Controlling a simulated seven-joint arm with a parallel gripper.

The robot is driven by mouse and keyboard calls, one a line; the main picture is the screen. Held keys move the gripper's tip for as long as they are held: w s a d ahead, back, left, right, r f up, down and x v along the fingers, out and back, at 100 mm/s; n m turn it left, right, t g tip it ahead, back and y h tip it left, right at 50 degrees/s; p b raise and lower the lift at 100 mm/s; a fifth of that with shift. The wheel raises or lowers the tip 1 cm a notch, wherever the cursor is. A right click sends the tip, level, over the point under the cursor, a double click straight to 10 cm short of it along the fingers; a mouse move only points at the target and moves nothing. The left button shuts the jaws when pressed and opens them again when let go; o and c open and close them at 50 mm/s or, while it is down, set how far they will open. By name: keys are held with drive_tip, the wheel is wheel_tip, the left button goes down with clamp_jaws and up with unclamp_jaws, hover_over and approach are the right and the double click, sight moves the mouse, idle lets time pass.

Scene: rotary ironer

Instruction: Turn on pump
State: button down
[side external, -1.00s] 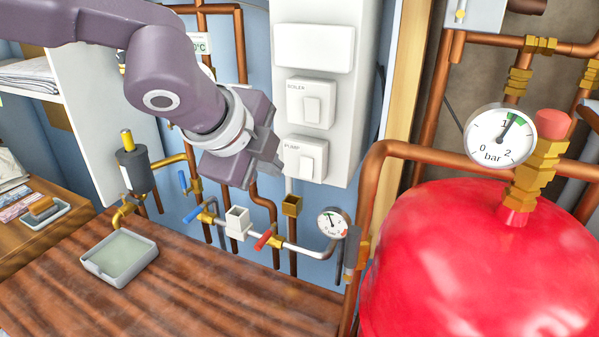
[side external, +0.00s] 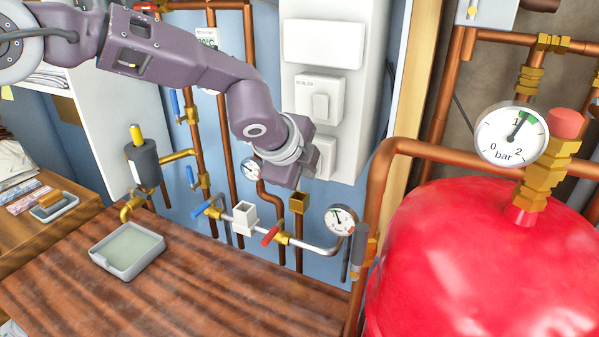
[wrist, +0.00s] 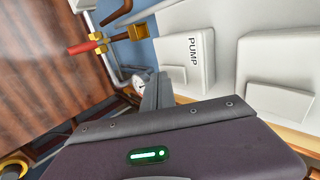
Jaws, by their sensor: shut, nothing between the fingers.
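The pump switch is a white square plate with a rocker, low on the white panel in the side view (side external: 326,156). My gripper partly covers it there. In the wrist view the plate (wrist: 176,60) shows its PUMP label, close beside my fingers. My gripper (wrist: 157,92) is shut and empty. In the side view my gripper (side external: 304,160) is in front of the switch's left part. I cannot tell whether the fingers touch the rocker, or which way the rocker is tipped.
The boiler switch (side external: 320,100) sits just above on the same panel. Copper pipes, a red-handled valve (side external: 271,235) and a small gauge (side external: 341,219) lie below. A red tank (side external: 455,265) with a pressure gauge (side external: 512,134) stands right. A wooden worktop (side external: 190,290) is at lower left.

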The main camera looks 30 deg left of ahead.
drive_tip(key=shift+w, duration=0.15)
drive_tip(key=shift+w, duration=0.1)
idle(0.3)
drive_tip(key=shift+r, duration=0.8)
